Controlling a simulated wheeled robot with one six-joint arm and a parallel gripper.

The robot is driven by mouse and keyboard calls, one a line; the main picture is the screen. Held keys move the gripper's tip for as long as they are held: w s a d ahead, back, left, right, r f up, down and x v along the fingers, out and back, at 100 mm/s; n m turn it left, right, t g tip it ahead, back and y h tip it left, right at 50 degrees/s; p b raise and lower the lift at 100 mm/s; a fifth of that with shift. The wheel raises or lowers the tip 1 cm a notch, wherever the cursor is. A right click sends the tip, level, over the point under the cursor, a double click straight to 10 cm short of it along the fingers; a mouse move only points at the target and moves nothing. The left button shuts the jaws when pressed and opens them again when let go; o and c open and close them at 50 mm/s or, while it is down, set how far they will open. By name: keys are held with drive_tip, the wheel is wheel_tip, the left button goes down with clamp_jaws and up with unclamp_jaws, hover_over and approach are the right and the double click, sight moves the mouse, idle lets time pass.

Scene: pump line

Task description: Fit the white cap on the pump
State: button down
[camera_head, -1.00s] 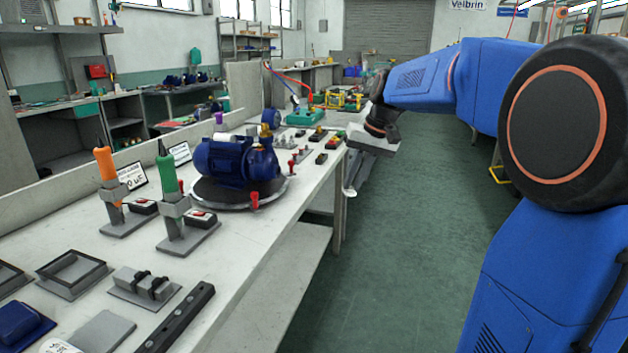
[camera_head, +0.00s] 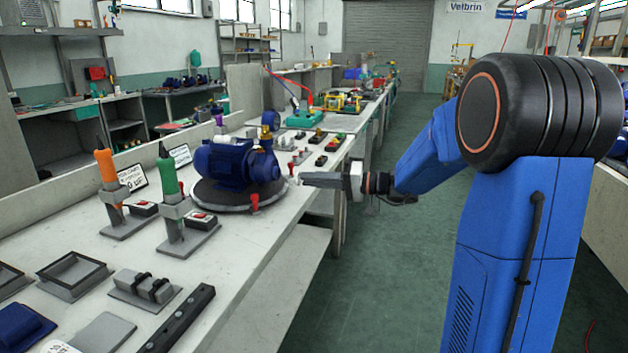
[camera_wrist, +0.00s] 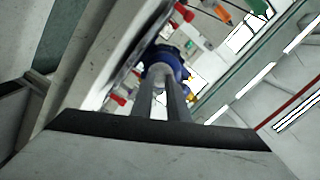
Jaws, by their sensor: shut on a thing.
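The blue pump (camera_head: 226,163) stands on a dark round turntable on the bench, with a brass fitting on top. My gripper (camera_head: 303,178) reaches level toward the pump's right end, its fingertips just to the right of it. I cannot tell whether the cap touches the pump.
A red-handled part (camera_head: 254,201) stands at the turntable's front edge. Orange (camera_head: 107,167) and green (camera_head: 168,174) handled tools stand in holders at left. Small red fittings (camera_head: 296,158) lie behind the fingertips.

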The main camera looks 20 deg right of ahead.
drive_tip(key=shift+m+t, duration=0.3)
drive_tip(key=shift+t, duration=0.3)
drive_tip(key=shift+w+d+x, duration=0.1)
drive_tip(key=shift+w+x, duration=0.05)
drive_tip(key=shift+x, duration=1.4)
drive_tip(key=shift+w+d+x, duration=0.15)
drive_tip(key=shift+x, duration=1.4)
drive_tip(key=shift+w+a, duration=0.1)
drive_tip(key=c, duration=1.6)
unclamp_jaws()
drive_tip(key=shift+c, duration=0.2)
drive_tip(key=v, duration=0.6)
